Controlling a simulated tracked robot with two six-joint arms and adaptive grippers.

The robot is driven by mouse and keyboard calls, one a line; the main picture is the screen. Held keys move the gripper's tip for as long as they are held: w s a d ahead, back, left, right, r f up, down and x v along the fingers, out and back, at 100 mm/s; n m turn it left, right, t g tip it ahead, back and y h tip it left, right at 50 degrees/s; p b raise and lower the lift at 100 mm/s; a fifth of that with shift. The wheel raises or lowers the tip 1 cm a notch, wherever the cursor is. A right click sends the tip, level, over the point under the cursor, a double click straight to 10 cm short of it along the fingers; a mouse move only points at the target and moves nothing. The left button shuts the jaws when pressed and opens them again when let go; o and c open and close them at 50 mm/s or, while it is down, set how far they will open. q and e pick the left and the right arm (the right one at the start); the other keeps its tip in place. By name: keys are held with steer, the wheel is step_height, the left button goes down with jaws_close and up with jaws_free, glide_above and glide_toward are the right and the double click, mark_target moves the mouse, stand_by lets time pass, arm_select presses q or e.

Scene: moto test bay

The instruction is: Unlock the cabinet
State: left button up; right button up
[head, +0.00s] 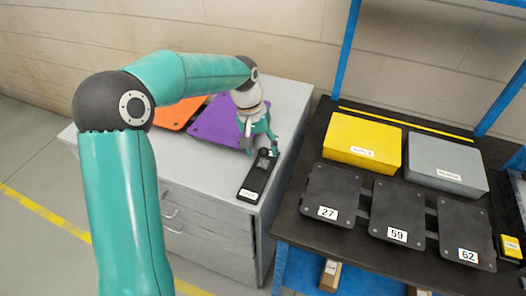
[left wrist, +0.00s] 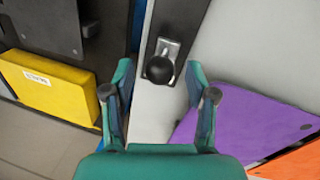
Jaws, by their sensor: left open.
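The grey cabinet (head: 215,215) has drawers with handles on its front. On its top near the right edge lies a black lock plate (head: 257,180) with a white label at its near end. In the left wrist view, a round black knob (left wrist: 159,70) on a metal bracket sits at the end of the black plate (left wrist: 178,18). My left gripper (head: 262,141) is open, pointing down over the far end of the plate. In the left wrist view its fingers (left wrist: 159,80) stand on either side of the knob, apart from it. My right gripper is not in view.
A purple panel (head: 218,123) and an orange panel (head: 178,113) lie on the cabinet top. To the right, a dark workbench (head: 300,233) with blue posts holds a yellow box (head: 362,142), a grey box (head: 445,162) and black plates numbered 27 (head: 331,193), 59 (head: 398,211) and 62 (head: 466,232).

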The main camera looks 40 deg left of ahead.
arm_select(q)
steer(key=shift+d+f, duration=0.2)
steer(key=shift+f, duration=0.95)
jaws_close()
